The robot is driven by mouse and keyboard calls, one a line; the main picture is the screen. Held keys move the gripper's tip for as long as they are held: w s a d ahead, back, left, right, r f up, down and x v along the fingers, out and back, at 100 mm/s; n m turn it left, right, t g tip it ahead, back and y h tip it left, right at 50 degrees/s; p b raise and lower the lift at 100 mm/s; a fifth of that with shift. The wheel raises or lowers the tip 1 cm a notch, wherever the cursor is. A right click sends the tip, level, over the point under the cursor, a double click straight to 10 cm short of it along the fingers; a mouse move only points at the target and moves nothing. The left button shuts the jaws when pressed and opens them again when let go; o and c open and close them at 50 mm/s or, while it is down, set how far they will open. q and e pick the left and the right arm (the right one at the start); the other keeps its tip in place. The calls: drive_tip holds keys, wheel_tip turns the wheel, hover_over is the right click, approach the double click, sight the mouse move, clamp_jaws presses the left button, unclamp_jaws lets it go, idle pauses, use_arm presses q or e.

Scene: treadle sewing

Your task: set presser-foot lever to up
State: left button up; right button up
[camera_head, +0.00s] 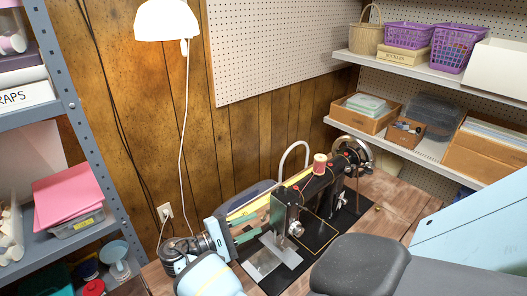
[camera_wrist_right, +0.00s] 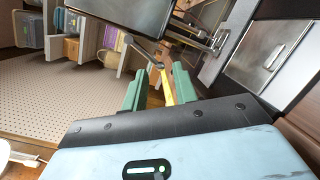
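The black sewing machine (camera_head: 318,187) stands on the wooden table, with its bright metal end plate (camera_head: 279,217) facing my right gripper (camera_head: 267,217). The right gripper has green fingers, spread apart with nothing held, close beside that end. In the right wrist view, the gripper (camera_wrist_right: 160,69) has a thin metal lever (camera_wrist_right: 143,51) with a round end just ahead of and between its fingertips. This looks like the presser-foot lever; whether it is up or down I cannot tell. Touch is not clear. In the head view the lever is hidden or too small. My left gripper is not in view.
A yellow strip (camera_head: 252,203) lies behind the fingers. A red-topped thread spool (camera_head: 320,166) and the handwheel (camera_head: 354,152) rise from the machine. A lamp (camera_head: 167,20) hangs above. Shelves stand left and right.

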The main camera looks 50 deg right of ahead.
sight(263, 218)
drive_tip(key=shift+p+x, duration=0.4)
drive_tip(key=shift+x, duration=1.8)
drive_tip(key=shift+f, duration=0.1)
clamp_jaws()
